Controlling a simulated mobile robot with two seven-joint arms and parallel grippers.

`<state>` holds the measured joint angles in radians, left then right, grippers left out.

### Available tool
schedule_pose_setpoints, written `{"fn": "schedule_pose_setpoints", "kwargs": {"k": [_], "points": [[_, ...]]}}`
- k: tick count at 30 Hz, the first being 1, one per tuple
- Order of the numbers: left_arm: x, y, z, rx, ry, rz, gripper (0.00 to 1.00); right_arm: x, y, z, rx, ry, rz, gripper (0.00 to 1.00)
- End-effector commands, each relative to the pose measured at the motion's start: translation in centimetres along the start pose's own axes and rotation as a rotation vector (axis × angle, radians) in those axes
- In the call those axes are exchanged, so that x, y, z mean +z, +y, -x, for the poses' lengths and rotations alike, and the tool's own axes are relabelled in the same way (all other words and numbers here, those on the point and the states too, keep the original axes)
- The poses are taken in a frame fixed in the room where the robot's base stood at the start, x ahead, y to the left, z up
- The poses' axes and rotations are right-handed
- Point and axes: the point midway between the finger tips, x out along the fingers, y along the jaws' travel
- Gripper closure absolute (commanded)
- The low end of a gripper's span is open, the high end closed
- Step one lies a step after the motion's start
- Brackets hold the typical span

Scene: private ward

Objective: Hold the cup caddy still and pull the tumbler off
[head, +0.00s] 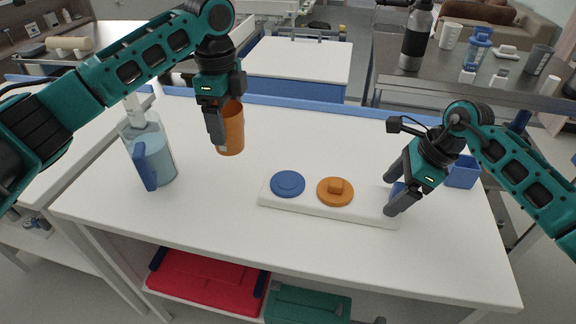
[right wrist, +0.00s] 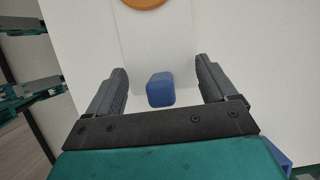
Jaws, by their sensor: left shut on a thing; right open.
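The orange tumbler (head: 232,128) is upright at the back left of the table in the head view, apart from the caddy. My left gripper (head: 218,140) is shut on its side wall. I cannot tell whether its base touches the table. The cup caddy is a long white base (head: 310,207) with a blue disc (head: 288,183), an orange disc (head: 336,191) and a blue block at its right end. My right gripper (head: 391,189) is open at that end. In the right wrist view the blue block (right wrist: 160,90) sits between its spread fingers with gaps on both sides.
A clear pitcher (head: 157,165) with a blue handle stands at the left of the white table. A small blue container (head: 462,172) is behind my right gripper. The table's front and middle back are clear. Bottles and cups stand on a separate counter behind.

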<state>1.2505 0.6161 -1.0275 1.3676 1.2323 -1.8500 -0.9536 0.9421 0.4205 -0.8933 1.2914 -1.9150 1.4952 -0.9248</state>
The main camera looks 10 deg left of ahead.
Motion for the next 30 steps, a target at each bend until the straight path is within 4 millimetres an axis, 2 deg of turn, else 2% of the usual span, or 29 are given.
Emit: {"fn": "schedule_pose_setpoints", "kwargs": {"k": [1, 5, 14, 30], "points": [[0.0, 0.0, 0.0, 0.000, 0.000, 0.000, 0.68, 0.0, 0.0, 0.0, 0.000, 0.000, 0.001, 0.12], [0.0, 0.0, 0.0, 0.000, 0.000, 0.000, 0.68, 0.0, 0.0, 0.0, 0.000, -0.001, 0.001, 0.00], [0.0, 0.0, -0.1, 0.000, 0.000, 0.000, 0.68, -0.3, 0.0, 0.1, -0.001, 0.000, -0.001, 0.00], [0.0, 0.0, -0.6, 0.000, 0.000, 0.000, 0.68, -4.4, 0.0, 1.8, -0.001, 0.001, -0.001, 0.00]]}}
